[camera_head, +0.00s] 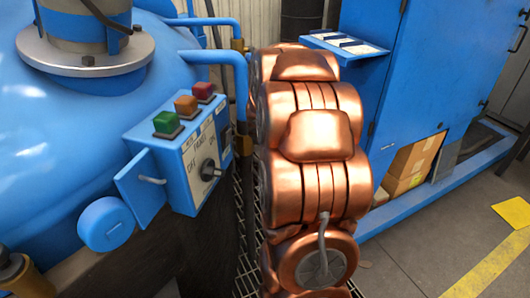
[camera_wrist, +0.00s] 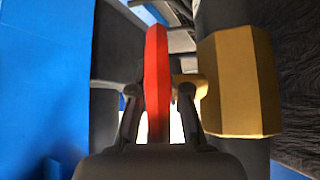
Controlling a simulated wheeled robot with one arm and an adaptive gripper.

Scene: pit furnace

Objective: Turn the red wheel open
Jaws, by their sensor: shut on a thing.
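The red wheel (camera_wrist: 157,75) shows nearly edge-on in the wrist view, as a tall red strip in the middle. A brass-coloured valve body (camera_wrist: 238,82) stands close to its right, with a short brass stub between the two. My gripper (camera_wrist: 158,94) has one finger on each side of the wheel and is shut on it. The lower part of the wheel goes down between the fingers, partly hidden by the gripper. In the head view the wheel and my gripper are not visible.
In the head view, a blue control box (camera_head: 187,155) with green, orange and red buttons stands left of my copper arm, before a large blue tank (camera_head: 50,130). Blue pipes (camera_head: 215,55) run behind it. A blue cabinet (camera_head: 430,70) and cardboard boxes (camera_head: 410,165) are on the right. Floor is open at lower right.

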